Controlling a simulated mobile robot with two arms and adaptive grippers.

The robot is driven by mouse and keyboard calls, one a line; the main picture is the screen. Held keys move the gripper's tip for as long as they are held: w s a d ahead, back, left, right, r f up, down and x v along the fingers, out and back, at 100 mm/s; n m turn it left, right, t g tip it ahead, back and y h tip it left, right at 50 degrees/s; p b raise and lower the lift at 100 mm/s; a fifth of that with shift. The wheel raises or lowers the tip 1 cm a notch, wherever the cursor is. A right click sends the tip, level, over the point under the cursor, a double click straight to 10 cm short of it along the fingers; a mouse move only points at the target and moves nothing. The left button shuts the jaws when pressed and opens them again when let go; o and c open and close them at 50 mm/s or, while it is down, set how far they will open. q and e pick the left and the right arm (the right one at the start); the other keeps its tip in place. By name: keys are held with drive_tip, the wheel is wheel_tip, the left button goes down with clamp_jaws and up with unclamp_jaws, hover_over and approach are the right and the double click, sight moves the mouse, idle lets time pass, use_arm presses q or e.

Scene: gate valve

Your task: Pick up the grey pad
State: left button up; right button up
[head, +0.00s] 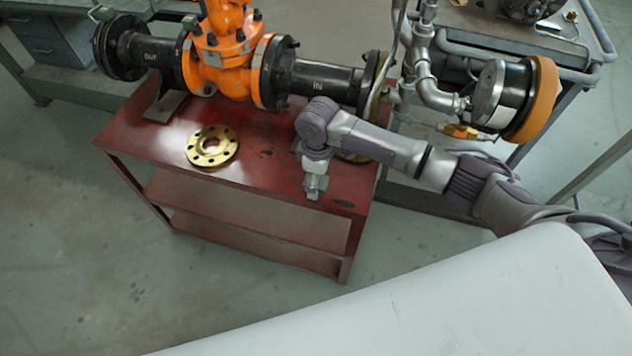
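I cannot clearly make out a separate grey pad in the head view; part of the red table top (262,165) is hidden behind my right arm. My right gripper (314,190) points down over the front right part of the table top. It is small and seen from above, so its fingers and anything between them cannot be told. My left gripper is not in view.
An orange gate valve (222,65) with black pipes stands along the table's back. A brass flange (212,147) lies at the table's middle left. Grey pipework with an orange-rimmed drum (515,98) stands at the right. The table's front left is clear.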

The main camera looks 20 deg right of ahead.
drive_tip(key=c, duration=1.2)
drive_tip(key=shift+r, duration=0.15)
wheel_tip(320, 180, up, 4)
drive_tip(key=shift+r, duration=0.2)
drive_tip(key=s+r, duration=0.2)
drive_tip(key=s, duration=0.2)
drive_tip(key=s+d+r+p, duration=0.1)
drive_tip(key=s+r, duration=0.1)
drive_tip(key=s, duration=0.1)
drive_tip(key=s+r, duration=0.2)
drive_tip(key=s, duration=0.2)
drive_tip(key=shift+s+d+r+p, duration=0.2)
drive_tip(key=shift+s+p, duration=0.1)
drive_tip(key=shift+p, duration=0.1)
